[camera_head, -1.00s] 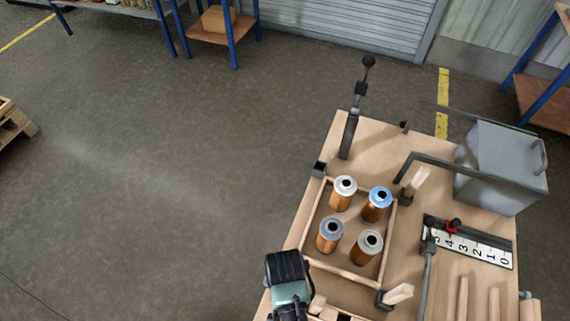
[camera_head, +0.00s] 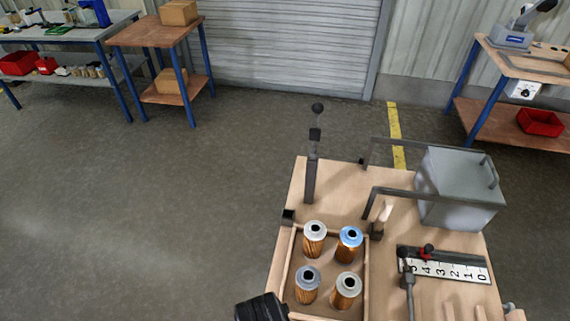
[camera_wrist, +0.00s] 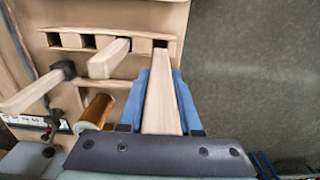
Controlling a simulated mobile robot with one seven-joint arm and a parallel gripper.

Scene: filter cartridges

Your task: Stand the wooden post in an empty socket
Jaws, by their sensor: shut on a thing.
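My gripper (camera_wrist: 161,82) is shut on a pale wooden post (camera_wrist: 162,108), one blue finger on each side. In the wrist view the post's far end is right at the dark opening of the rightmost socket (camera_wrist: 160,43) in a wooden socket strip (camera_wrist: 69,40). I cannot tell whether its tip is inside. Another post (camera_wrist: 108,60) stands at the strip to its left. Two sockets further left, one (camera_wrist: 87,41) and another (camera_wrist: 53,39), look dark and empty. In the head view only a dark part of my arm shows at the bottom; the fingers and held post are out of frame.
A tray (camera_head: 366,285) of several filter cartridges stands on the wooden table (camera_head: 330,180). One cartridge (camera_wrist: 95,112) shows in the wrist view. A post in a black holder (camera_head: 377,230), a number scale (camera_head: 445,268) and a grey box (camera_head: 460,190) stand right. Floor left is clear.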

